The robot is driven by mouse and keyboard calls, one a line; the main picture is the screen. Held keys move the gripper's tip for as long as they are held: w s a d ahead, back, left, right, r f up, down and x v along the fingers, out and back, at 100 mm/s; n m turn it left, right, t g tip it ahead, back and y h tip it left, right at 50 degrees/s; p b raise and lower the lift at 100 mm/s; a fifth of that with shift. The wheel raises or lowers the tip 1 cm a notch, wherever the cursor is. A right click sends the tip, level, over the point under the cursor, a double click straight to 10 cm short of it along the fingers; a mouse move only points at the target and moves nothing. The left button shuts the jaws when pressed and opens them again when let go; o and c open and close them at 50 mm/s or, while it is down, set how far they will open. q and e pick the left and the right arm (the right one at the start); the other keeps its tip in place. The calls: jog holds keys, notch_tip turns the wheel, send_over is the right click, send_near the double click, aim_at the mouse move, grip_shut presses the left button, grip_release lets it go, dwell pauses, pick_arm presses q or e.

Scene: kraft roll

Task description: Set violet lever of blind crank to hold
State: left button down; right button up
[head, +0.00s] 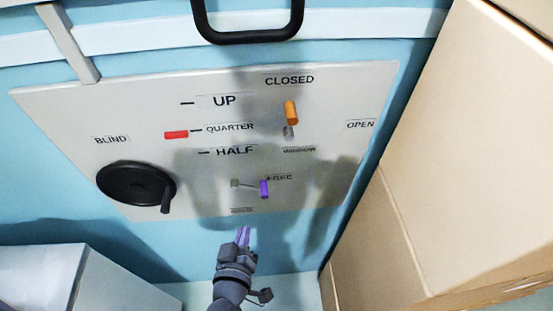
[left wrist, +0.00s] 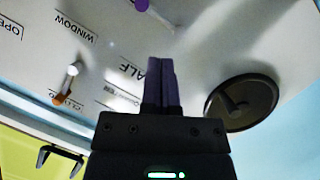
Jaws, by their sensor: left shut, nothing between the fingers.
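The violet lever (head: 264,188) is on the lower middle of the wall panel, with a grey stem running left to a small grey pivot. Its knob is beside a partly covered label that seems to read FREE; a label below the pivot is too blurred to read. It also shows at the top edge of the left wrist view (left wrist: 142,5). The black blind crank (head: 126,181) is to its left, and on the right in the left wrist view (left wrist: 250,98). My left gripper (head: 243,232) is shut and empty, below the violet lever and apart from it. My right gripper is out of view.
An orange lever (head: 291,112) points up at CLOSED on the panel (head: 340,90). A red marker (head: 176,134) is at QUARTER. A black handle (head: 248,38) juts out above. Large tan boxes (head: 470,130) stand close on the right; a white box (head: 45,278) is at lower left.

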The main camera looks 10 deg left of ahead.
aim_at(247, 188)
pick_arm(q)
jog(key=shift+n+t+y, duration=0.3)
jog(key=shift+n+y, duration=0.3)
jog(key=shift+n, duration=0.2)
jog(key=r, duration=0.2)
jog(key=w+r, duration=0.1)
jog(key=r, duration=0.1)
jog(key=shift+w+r+p, duration=0.2)
jog(key=shift+r+p, duration=0.15)
jog(key=shift+p, duration=0.05)
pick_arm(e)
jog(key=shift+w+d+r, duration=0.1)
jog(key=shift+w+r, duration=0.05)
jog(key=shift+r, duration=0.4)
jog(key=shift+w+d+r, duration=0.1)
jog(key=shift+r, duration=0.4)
pick_arm(q)
jog(key=shift+a, duration=0.1)
